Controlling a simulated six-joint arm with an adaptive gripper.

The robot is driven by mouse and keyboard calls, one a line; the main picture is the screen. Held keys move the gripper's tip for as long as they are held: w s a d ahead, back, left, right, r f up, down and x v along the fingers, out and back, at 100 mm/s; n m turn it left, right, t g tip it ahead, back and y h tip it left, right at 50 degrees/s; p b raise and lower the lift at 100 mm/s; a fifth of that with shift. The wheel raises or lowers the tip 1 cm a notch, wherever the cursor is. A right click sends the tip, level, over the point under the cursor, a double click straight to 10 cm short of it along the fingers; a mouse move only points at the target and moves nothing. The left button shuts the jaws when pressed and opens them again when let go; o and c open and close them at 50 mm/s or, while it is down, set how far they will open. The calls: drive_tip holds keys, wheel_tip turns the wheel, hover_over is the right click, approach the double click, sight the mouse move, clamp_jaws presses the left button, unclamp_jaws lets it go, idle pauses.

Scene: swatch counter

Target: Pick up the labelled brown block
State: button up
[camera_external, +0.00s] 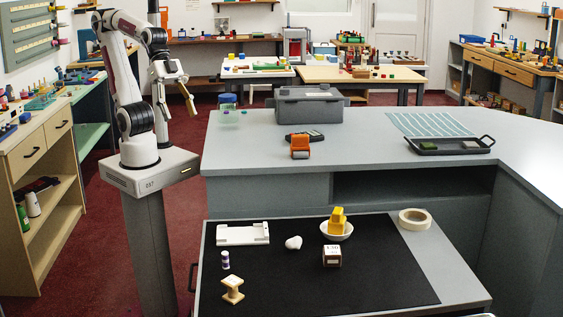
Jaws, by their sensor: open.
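A small block with a white label (332,256) bearing dark print sits on the black mat (290,285) on the lower grey table. The sides that show look mostly pale, with darker brown at the edges; it is too small to read the print. It stands just in front of a white bowl (337,231) holding yellow blocks (337,220). My gripper (178,108) is raised at the upper left beside my arm, open and empty, far from the block and clear of the counter.
On the mat are a white tray-like piece (243,233), a white lump (293,243), a small bottle (225,260) and a cream spool (232,290). A tape roll (415,219) lies at right. The higher counter holds a printer (309,105), an orange item (300,146) and a black tray (483,146).

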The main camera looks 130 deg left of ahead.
drive_tip(key=w+d+r+n+t+h, duration=0.1)
drive_tip(key=w+d+r+t, duration=0.1)
drive_tip(key=w, duration=0.9)
drive_tip(key=w+d+r+t, duration=0.1)
drive_tip(key=w+d, duration=0.2)
drive_tip(key=w, duration=0.8)
drive_tip(key=w+f+n+t+y, duration=0.2)
drive_tip(key=w+f, duration=0.2)
drive_tip(key=w, duration=1.1)
drive_tip(key=w+a+f+n+y, duration=0.1)
drive_tip(key=w+a+f+y, duration=0.1)
drive_tip(key=w+f, duration=0.45)
drive_tip(key=w+a+f+n+y, duration=0.1)
drive_tip(key=w+a+f+y, duration=0.15)
drive_tip(key=f, duration=0.35)
drive_tip(key=w+a+f+n+y, duration=0.1)
drive_tip(key=w+f+n+y, duration=0.15)
drive_tip(key=f, duration=0.45)
drive_tip(key=g+y, duration=0.1)
drive_tip(key=y, duration=0.1)
approach(332, 256)
drive_tip(key=a, duration=0.3)
drive_tip(key=shift+w+a+n, duration=0.2)
drive_tip(key=shift+a+n, duration=0.15)
drive_tip(key=shift+s+a+f, duration=0.1)
drive_tip(key=shift+f, duration=0.15)
